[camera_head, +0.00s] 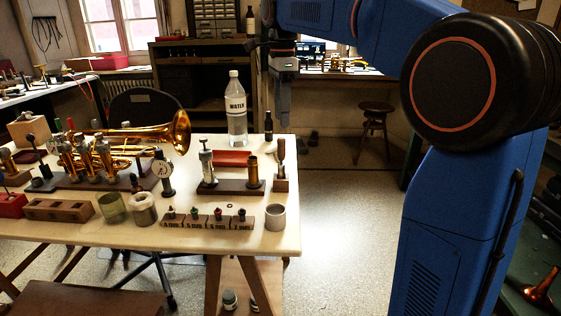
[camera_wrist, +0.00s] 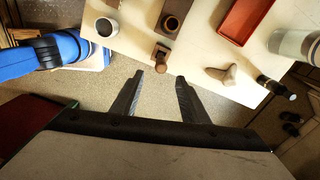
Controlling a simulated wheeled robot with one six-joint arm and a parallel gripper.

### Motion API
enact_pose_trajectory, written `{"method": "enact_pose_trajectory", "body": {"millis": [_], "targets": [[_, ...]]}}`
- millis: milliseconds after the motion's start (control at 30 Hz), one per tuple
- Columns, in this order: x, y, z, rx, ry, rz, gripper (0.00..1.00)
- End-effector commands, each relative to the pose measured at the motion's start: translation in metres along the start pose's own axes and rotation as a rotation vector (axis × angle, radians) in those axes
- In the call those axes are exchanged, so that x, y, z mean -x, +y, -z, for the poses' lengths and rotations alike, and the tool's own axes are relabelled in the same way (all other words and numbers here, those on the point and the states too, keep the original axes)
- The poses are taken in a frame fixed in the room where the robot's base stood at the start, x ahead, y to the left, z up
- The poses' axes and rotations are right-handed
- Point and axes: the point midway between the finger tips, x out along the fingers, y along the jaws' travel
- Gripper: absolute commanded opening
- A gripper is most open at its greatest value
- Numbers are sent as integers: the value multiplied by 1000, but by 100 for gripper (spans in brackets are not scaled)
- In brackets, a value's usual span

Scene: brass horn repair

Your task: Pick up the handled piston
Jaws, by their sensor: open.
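What looks like the handled piston (camera_head: 206,160), a silver cylinder with a small top handle, stands upright in a dark wooden block (camera_head: 228,187) on the table. A brass tube (camera_head: 254,172) stands in the same block. It also shows from above in the wrist view (camera_wrist: 172,22), where I cannot make out the silver piston. My gripper (camera_head: 284,118) points down beyond the table's right edge, to the right of and apart from the piston. In the wrist view my gripper (camera_wrist: 159,75) has its two fingers spread, with nothing held between them.
A wooden-handled tool (camera_head: 281,152) stands at the table's right edge. A white cup (camera_head: 275,217), red tray (camera_head: 232,158) and water bottle (camera_head: 236,110) stand near the block. A stool (camera_head: 376,108) stands behind. The floor right of the table is clear.

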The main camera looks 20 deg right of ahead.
Motion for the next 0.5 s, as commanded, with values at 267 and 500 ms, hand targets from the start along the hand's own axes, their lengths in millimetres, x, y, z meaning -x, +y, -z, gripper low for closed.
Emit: {"method": "enact_pose_trajectory", "body": {"millis": [267, 500], "targets": [[-50, 1, 0, 1, 0, -3, 41], [-78, 0, 0, 1, 0, -1, 41]]}}
